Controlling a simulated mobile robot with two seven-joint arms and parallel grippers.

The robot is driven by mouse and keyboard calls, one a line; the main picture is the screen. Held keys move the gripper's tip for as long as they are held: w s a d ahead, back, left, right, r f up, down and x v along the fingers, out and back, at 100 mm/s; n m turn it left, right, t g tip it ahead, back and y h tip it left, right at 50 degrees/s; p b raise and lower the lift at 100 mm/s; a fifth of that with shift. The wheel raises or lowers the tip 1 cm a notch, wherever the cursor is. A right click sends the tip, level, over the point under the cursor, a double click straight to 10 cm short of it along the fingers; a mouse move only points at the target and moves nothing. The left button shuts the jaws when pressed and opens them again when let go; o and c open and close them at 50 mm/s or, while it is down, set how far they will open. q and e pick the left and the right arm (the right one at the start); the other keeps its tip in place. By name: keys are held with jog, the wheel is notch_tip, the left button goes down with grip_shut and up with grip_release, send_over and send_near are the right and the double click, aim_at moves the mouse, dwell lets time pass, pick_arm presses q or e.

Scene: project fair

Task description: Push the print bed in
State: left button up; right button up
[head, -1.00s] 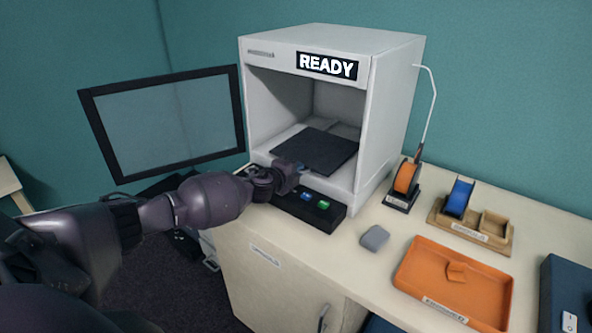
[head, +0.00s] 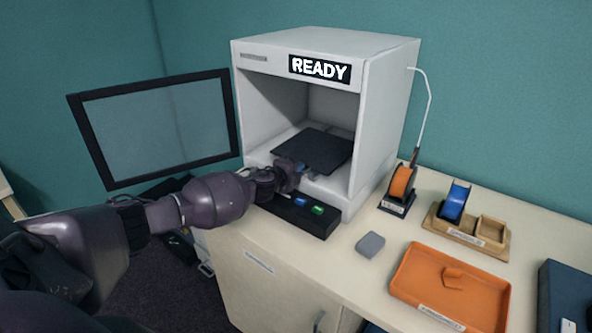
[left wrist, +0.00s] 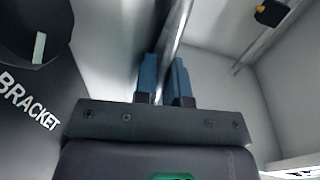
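The print bed (head: 314,149) is a dark flat plate inside the open front of the white printer (head: 392,100), whose sign reads READY. My left gripper (head: 301,168) is at the bed's front edge, inside the printer's opening. It hides a small part of that edge, and I cannot tell whether it touches. In the left wrist view the two blue fingers (left wrist: 166,80) stand close together with a narrow gap, and a grey rod shows between them. Whether they hold anything is unclear. My right gripper is not in view.
The open glazed door (head: 158,128) swings out left of the opening. A black button box (head: 300,214) sits below my left wrist. A grey block (head: 370,244), an orange tray (head: 440,268), an orange spool (head: 401,183) and a blue spool (head: 455,201) stand to the right.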

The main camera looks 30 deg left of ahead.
pick_arm(q)
jog(key=shift+o, duration=1.1)
jog(key=shift+w+r, duration=0.15)
jog(key=shift+r, duration=0.1)
jog(key=shift+a+r, duration=0.1)
jog(key=shift+r, duration=0.05)
jog(key=shift+s, duration=0.35)
jog(key=d+v, duration=0.1)
jog(key=v, duration=0.9)
jog(key=shift+s+a+f+p, duration=0.2)
jog(key=shift+a+f+p, duration=0.1)
jog(key=shift+a+p, duration=0.1)
